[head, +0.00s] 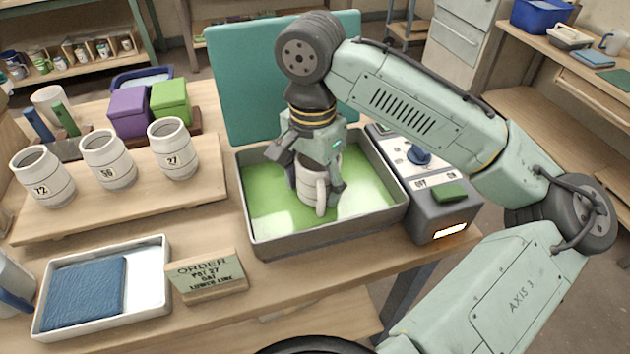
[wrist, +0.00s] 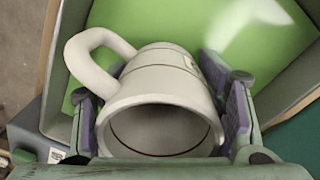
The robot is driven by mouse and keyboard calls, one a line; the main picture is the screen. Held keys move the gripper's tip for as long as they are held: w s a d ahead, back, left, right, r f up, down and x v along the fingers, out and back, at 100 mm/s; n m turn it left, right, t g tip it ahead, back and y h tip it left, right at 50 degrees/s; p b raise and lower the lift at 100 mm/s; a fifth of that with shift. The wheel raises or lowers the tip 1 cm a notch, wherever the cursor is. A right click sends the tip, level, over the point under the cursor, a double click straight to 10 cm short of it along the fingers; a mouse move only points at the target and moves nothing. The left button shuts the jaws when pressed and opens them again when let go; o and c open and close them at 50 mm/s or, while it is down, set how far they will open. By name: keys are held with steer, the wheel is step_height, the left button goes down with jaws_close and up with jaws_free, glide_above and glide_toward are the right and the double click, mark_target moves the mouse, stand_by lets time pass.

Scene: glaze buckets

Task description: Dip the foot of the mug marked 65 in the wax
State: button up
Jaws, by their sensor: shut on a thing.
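My gripper (head: 316,186) is shut on a pale mug (head: 310,192) with a handle, over the tray of green wax (head: 270,212). In the wrist view the held mug (wrist: 165,88) sits between purple-padded fingers, its open mouth toward the camera and its handle to the left. Only a sliver of a dark mark shows on its side, so its number cannot be read. The mug looks about upright and low inside the tray (head: 325,238); I cannot tell whether its foot touches the wax.
Handleless cups marked 72 (head: 42,178), 56 (head: 107,160) and 27 (head: 172,150) stand on a wooden board. A white tray with a blue pad (head: 85,292) and an order card (head: 206,277) lie in front. A control box (head: 437,205) adjoins the wax tray on the right.

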stand_by(0.4)
steer(key=shift+r+p, duration=1.15)
steer(key=shift+p, duration=0.05)
steer(key=shift+c, duration=0.2)
stand_by(0.7)
step_height(320, 180, up, 7)
steer(key=p, duration=0.5)
steer(key=shift+r, duration=0.2)
stand_by(0.4)
